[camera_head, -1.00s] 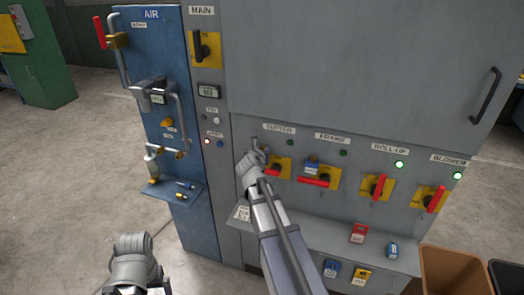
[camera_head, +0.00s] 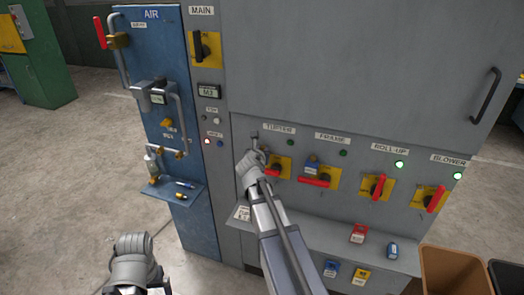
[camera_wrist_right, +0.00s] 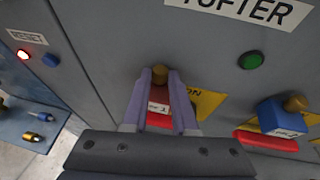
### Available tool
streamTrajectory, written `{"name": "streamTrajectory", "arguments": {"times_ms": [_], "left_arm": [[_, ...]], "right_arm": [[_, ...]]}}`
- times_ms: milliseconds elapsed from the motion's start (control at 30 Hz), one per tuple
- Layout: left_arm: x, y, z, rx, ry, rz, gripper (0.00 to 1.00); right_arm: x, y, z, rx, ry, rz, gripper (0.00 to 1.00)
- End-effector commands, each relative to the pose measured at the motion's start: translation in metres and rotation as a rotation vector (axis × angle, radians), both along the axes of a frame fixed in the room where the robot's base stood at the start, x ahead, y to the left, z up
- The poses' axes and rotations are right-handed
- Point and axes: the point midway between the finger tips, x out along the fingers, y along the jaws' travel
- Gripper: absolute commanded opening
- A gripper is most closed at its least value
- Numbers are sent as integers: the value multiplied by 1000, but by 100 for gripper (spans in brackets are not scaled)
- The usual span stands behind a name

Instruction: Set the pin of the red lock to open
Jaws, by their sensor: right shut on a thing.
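A red lock (camera_wrist_right: 159,108) with a white label sits between the fingers of my right gripper (camera_wrist_right: 160,112) at the TUFTER switch. A brass cylinder (camera_wrist_right: 160,76) shows just beyond the fingertips, on the panel side of the lock. Whether this is the lock's pin, and how it is set, I cannot tell. In the head view my right gripper (camera_head: 252,152) hides this lock. Another red lock (camera_head: 358,233) lies on the ledge under the switches. My left gripper (camera_head: 135,288) is low at the left, away from the panel; its jaws cannot be made out.
The yellow TUFTER plate (camera_wrist_right: 208,104) is partly hidden behind my fingers. A blue lock (camera_head: 312,164) sits at the FRAME switch to the right. The ledge (camera_head: 300,234) holds several locks and tags. Bins (camera_head: 452,272) stand at lower right. Floor at left is clear.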

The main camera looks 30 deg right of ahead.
Motion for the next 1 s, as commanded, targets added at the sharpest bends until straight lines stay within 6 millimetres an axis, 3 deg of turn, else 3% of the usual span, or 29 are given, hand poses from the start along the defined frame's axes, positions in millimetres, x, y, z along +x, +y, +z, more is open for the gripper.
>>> {"name": "streamTrajectory", "arguments": {"times_ms": [233, 533, 567, 600, 800, 1000], "left_arm": [[0, 0, 20, 0, 0, 0, 94], [0, 0, 18, 0, 0, 0, 94], [0, 0, 18, 0, 0, 0, 94], [0, 0, 18, 0, 0, 0, 94], [0, 0, 18, 0, 0, 0, 94], [0, 0, 18, 0, 0, 0, 94]], "right_arm": [[0, 0, 20, 0, -1, 1, 0], [1, 0, 19, -3, -2, 3, 0], [1, 0, 19, -3, -2, 3, 30], [1, 0, 19, -3, -2, 3, 34], [0, 0, 18, -2, -1, 1, 56], [0, 0, 18, -1, -1, 0, 57]]}}
